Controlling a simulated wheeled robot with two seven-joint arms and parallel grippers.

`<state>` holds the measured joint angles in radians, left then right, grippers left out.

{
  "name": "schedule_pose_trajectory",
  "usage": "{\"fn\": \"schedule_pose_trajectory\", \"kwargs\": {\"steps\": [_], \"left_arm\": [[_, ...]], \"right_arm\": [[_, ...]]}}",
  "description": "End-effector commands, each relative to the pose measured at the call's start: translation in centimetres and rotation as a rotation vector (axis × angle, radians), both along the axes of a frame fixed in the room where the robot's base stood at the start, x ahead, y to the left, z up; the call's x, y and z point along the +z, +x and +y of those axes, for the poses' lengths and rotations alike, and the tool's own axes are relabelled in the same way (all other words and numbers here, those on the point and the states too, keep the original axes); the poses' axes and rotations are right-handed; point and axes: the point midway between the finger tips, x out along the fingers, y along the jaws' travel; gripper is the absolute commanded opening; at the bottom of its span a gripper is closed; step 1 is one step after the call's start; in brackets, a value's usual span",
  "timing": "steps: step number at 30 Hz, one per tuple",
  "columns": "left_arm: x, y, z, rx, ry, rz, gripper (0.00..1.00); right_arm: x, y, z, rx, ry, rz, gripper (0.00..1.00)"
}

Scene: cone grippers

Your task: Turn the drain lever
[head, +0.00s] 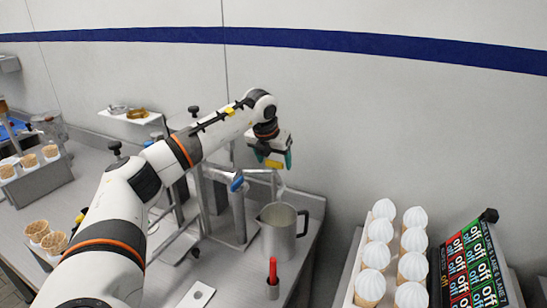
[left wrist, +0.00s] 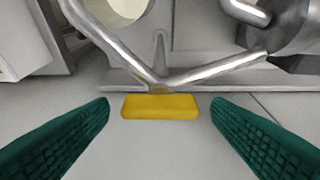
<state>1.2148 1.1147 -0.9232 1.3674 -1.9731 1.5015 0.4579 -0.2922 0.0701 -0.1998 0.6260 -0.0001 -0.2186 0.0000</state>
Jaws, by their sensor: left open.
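A yellow block (left wrist: 160,107) shows in the left wrist view, close to where two bent metal rods (left wrist: 215,68) meet; I take it for the drain lever's grip, but the joint is not clear. My left gripper (head: 273,158) is above the counter's back edge by the wall, beside the metal tap pipes (head: 238,205). Its teal fingers are spread wide, one on each side of the yellow block and apart from it in the left wrist view. My right gripper is not in view.
A metal pitcher (head: 278,232) stands below and right of my left gripper. A red-handled tool (head: 273,272) stands in front of it. White-topped cones (head: 380,230) fill a rack at right. Empty cones (head: 45,238) and a small wall shelf (head: 130,116) are at left.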

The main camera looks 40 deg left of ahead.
Motion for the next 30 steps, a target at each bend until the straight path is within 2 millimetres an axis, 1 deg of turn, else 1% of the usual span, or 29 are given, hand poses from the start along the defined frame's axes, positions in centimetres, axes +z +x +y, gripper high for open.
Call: {"fn": "schedule_pose_trajectory", "kwargs": {"steps": [6,11,12,14,15,23,30], "left_arm": [[-0.03,0.01,0.0,0.0,0.0,0.0,0.73],[0.0,0.0,-0.01,0.0,0.0,0.0,0.47],[0.0,0.0,-0.01,0.0,0.0,0.0,0.4],[0.01,0.0,-0.01,0.0,0.0,0.0,0.3],[0.02,0.0,-0.01,0.0,0.0,0.0,0.28],[0.09,-0.02,0.04,-0.031,-0.002,0.001,0.28],[0.15,-0.02,0.16,-0.159,-0.001,0.0,0.28]], "right_arm": [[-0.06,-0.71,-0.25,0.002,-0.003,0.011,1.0],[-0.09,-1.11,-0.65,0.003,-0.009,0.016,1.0],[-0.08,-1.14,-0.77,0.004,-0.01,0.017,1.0],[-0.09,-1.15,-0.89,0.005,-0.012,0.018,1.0],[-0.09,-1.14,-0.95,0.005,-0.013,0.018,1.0],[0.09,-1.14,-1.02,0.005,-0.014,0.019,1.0],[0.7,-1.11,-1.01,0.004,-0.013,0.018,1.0]]}}
